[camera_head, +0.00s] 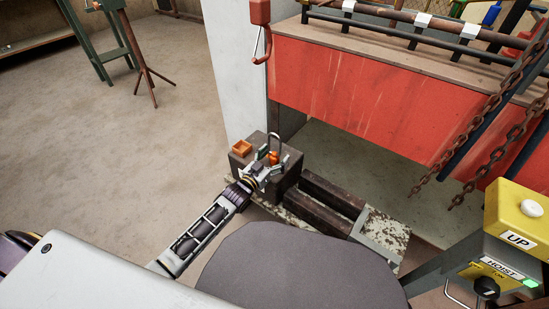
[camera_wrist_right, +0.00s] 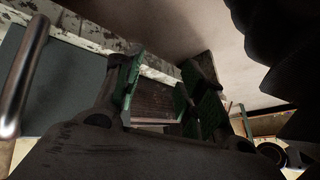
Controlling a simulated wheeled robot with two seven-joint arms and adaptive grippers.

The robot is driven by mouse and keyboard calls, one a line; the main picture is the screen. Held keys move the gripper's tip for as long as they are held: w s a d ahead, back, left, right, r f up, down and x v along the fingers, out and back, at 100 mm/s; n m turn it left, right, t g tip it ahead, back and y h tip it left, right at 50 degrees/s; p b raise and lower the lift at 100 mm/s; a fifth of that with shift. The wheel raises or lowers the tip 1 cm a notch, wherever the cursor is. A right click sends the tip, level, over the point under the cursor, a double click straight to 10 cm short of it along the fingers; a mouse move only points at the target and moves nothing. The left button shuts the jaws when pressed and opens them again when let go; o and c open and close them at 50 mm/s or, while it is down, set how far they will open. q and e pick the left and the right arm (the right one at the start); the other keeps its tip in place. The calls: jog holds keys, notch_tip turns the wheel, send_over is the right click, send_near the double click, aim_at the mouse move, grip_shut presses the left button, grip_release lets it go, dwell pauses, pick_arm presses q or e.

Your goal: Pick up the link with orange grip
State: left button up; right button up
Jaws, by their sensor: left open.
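The link's orange grip (camera_head: 274,157) shows in the head view at a dark block (camera_head: 287,182) beside the white column. A thin grey metal loop (camera_head: 275,135) rises just above it and looks like part of the link. My left gripper (camera_head: 272,158) is open, with its fingers to either side of the orange grip. Whether they touch it I cannot tell, and the gripper hides the lower part of the link. In the right wrist view my right gripper (camera_wrist_right: 160,90) is open, its green-padded fingers apart, with a brown surface behind the gap.
A small orange tray (camera_head: 241,147) sits on the block, left of the grip. The white column (camera_head: 233,70) and red beam (camera_head: 370,95) stand close behind. Chains (camera_head: 490,125) hang at right near the yellow hoist control box (camera_head: 515,215).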

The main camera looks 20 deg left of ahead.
aim_at(274, 155)
pick_arm(q)
jog(key=c, duration=1.2)
jog(key=shift+c, duration=0.2)
jog(key=shift+r, duration=0.15)
pick_arm(e)
jog(key=shift+r, duration=0.1)
pick_arm(q)
jog(key=shift+r+p, duration=0.3)
jog(key=shift+r, duration=0.15)
notch_tip(274, 155, up, 8)
jog(key=p, duration=0.3)
jog(key=shift+f, duration=0.2)
jog(key=shift+r+p, duration=0.45)
jog(key=shift+r, duration=0.2)
pick_arm(e)
notch_tip(274, 155, up, 9)
jog(key=d+g+h, duration=0.1)
jog(key=d, duration=0.1)
jog(key=shift+s+n+g, duration=0.35)
jog(key=shift+n+g, duration=0.05)
